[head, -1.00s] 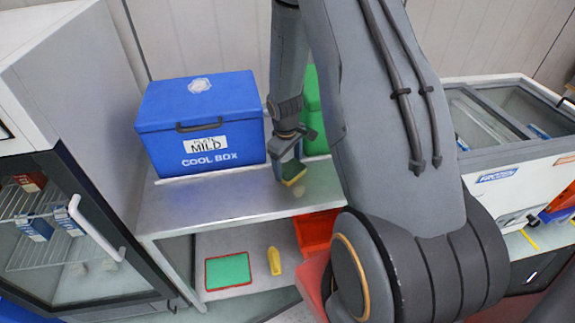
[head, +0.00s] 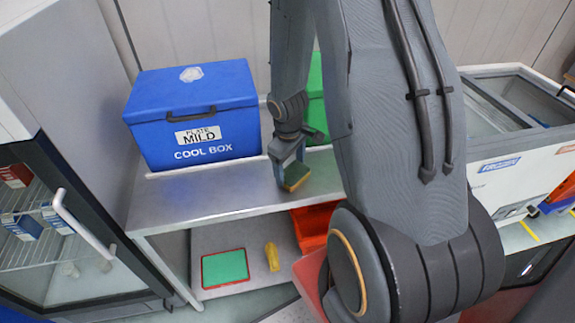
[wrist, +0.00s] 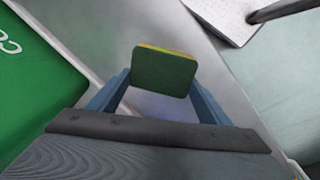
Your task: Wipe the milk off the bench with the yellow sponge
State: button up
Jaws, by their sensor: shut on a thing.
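My gripper (head: 293,165) is shut on the yellow sponge (head: 296,178), low over the steel bench (head: 205,197), to the right of the blue cool box. In the wrist view the sponge (wrist: 165,72) sits between the blue fingers, its dark green face towards the camera and a thin yellow edge along its top. I cannot tell whether the sponge touches the bench. No milk shows clearly on the bench now; any under or behind the sponge is hidden.
The blue cool box (head: 195,115) stands at the back left of the bench. A green box (head: 315,105) stands behind my arm. Below are a red-rimmed green tray (head: 225,268), a yellow object (head: 272,257) and a red bin (head: 312,225). A glass-door fridge (head: 60,230) is at left.

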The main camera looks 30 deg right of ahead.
aim_at(294, 182)
jog(key=shift+s+a+f+b, duration=0.1)
jog(key=shift+s+a+b, duration=0.1)
jog(key=shift+s+b, duration=0.45)
jog(key=shift+s+a+f+b, duration=0.1)
jog(key=shift+s+a+b, duration=0.1)
jog(key=shift+s+b, duration=0.4)
jog(key=shift+s+a+f+b, duration=0.1)
jog(key=shift+s+a+b, duration=0.1)
jog(key=shift+s+b, duration=0.4)
jog(key=shift+s+a+r, duration=0.1)
jog(key=shift+s+r, duration=0.05)
jog(key=shift+s, duration=0.35)
